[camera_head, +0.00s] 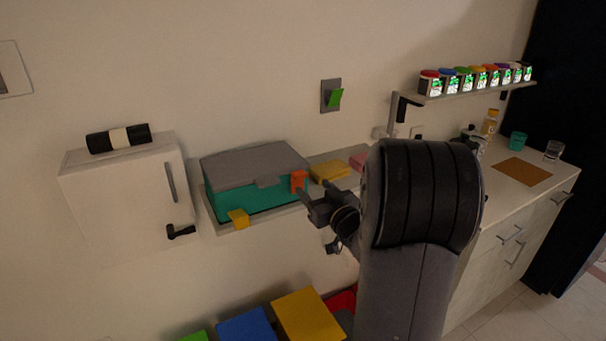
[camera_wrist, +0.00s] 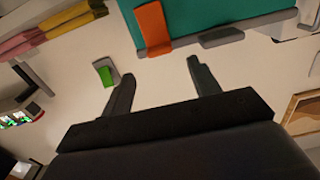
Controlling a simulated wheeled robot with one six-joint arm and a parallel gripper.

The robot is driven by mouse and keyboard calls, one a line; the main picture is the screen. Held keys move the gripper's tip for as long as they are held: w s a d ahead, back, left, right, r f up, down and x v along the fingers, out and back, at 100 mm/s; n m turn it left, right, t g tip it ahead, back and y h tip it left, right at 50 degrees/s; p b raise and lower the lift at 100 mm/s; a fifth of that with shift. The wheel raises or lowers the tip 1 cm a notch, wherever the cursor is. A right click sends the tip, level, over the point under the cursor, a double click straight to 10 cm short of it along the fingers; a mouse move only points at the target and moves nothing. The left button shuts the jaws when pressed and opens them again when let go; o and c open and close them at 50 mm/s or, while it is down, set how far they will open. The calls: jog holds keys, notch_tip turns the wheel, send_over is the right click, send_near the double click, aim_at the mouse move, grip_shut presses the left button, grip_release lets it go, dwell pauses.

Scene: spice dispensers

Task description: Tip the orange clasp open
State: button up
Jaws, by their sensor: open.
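The orange clasp (camera_head: 298,181) is on the front of a teal box (camera_head: 252,199) with a grey lid (camera_head: 254,163), which rests on a wall shelf. In the wrist view the clasp (camera_wrist: 153,28) lies flat along the teal box wall (camera_wrist: 205,14), next to a grey strip. My gripper (camera_head: 309,203) is just in front of and slightly below the clasp in the head view. In the wrist view my gripper (camera_wrist: 160,70) has its two fingers spread, with nothing between them. The clasp is beyond the fingertips, and I see no contact.
A white cabinet (camera_head: 120,195) hangs at left. Spice jars (camera_head: 475,78) line a shelf at right. A green switch (camera_head: 336,97) is above.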

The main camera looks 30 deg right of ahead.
aim_at(302, 177)
jog(key=w+p, duration=0.1)
jog(key=w, duration=0.6)
jog(key=shift+w+a, duration=0.15)
jog(key=shift+c, duration=0.4)
grip_shut()
